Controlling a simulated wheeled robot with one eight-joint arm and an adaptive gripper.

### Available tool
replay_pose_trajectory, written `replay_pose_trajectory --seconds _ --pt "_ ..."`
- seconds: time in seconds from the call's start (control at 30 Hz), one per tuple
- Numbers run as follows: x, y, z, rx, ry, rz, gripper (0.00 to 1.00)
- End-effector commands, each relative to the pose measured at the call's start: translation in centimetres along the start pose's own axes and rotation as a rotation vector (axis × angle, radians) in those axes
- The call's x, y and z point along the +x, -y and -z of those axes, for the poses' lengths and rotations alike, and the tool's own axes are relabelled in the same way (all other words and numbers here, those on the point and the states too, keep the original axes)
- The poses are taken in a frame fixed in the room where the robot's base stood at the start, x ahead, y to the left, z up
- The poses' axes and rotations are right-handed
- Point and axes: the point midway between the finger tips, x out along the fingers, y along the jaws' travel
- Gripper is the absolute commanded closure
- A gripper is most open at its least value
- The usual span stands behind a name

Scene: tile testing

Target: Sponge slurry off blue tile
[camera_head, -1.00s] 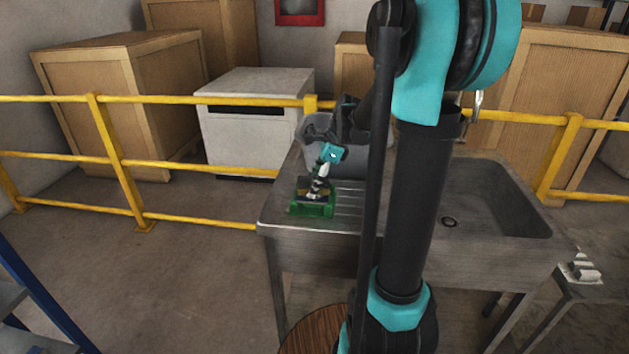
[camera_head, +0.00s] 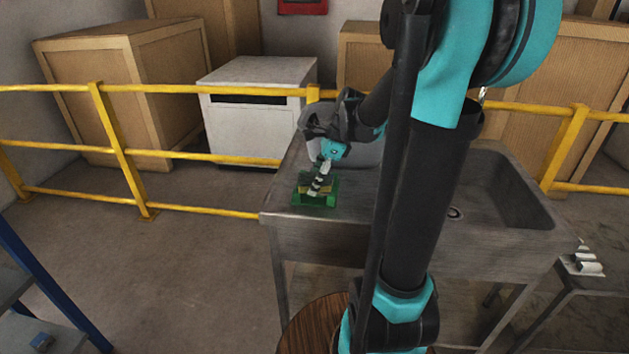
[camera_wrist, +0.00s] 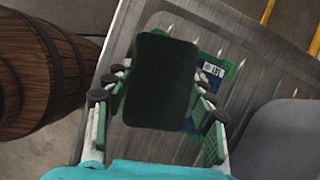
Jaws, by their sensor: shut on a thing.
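The blue tile (camera_wrist: 190,80) lies in a green frame (camera_wrist: 228,70) on the sink's drainboard; a white label shows at its upper right. The green frame also shows in the head view (camera_head: 329,199). A dark green-black pad, apparently the sponge (camera_wrist: 155,80), sits between the fingers of my gripper (camera_wrist: 159,90) and covers much of the tile. In the head view, my gripper (camera_head: 318,188) points down into the frame, with yellowish-brown patches beside its fingers. I cannot tell whether the pad touches the tile. Any slurry is hidden or too small to see.
The metal sink (camera_head: 500,190) has its basin right of the drainboard. A grey tub (camera_head: 368,150) stands behind the frame; a wooden barrel (camera_wrist: 45,75) stands below the sink's edge. Yellow railings (camera_head: 190,155) run behind. A small side table (camera_head: 575,270) holds pale items.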

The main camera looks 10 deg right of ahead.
Motion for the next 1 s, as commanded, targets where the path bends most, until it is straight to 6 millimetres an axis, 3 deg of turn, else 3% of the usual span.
replay_pose_trajectory --seconds 0.4,0.67,1.0 --pt "-0.4 3.3 0.5 0.002 0.000 0.001 0.65" --pt "-0.5 4.1 0.6 0.001 0.000 0.001 0.65" --pt "-0.5 6.7 1.1 0.000 0.000 0.001 0.65"
